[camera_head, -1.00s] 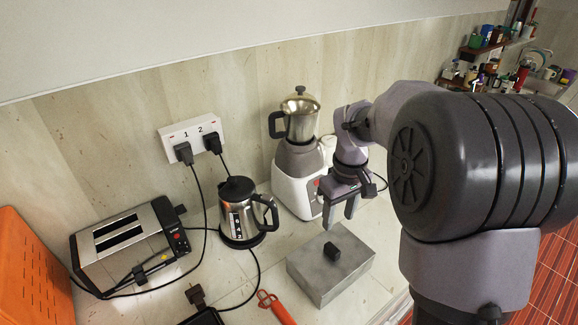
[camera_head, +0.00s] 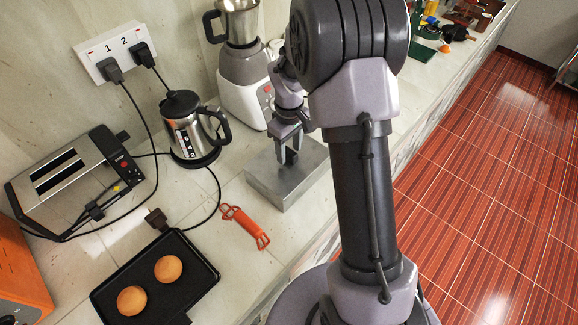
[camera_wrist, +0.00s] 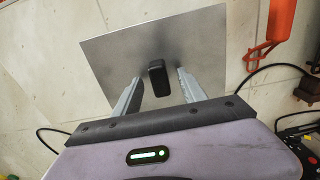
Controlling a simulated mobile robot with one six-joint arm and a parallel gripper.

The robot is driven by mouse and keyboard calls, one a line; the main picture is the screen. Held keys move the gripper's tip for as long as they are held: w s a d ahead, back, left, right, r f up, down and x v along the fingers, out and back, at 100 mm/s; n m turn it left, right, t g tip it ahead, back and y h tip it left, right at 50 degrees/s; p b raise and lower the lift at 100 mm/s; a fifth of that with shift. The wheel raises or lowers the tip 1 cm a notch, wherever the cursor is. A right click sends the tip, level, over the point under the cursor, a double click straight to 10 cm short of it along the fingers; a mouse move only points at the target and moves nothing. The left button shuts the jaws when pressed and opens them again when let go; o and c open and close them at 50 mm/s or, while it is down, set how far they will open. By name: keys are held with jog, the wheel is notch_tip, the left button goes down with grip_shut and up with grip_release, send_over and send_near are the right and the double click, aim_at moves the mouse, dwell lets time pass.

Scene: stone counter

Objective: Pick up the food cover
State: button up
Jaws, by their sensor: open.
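The food cover (camera_head: 262,176) is a grey metal box shape with a flat top, standing on the stone counter in front of the blender. In the wrist view its grey top (camera_wrist: 205,40) carries a small black knob (camera_wrist: 158,78). My gripper (camera_head: 288,158) is over the cover's top in the head view and hides the knob there. In the wrist view my gripper (camera_wrist: 157,90) is open, with one finger on each side of the knob and a gap on both sides. I cannot tell how high the fingertips are.
A red-orange tool (camera_head: 245,226) lies just left of the cover. A black tray (camera_head: 150,285) with two round buns is at the front left. A steel kettle (camera_head: 190,130), blender (camera_head: 245,85), toaster (camera_head: 70,185) and cables stand behind and left.

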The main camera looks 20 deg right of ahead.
jog(key=shift+f, duration=0.8)
jog(key=shift+r, duration=0.15)
grip_shut()
dwell(0.6)
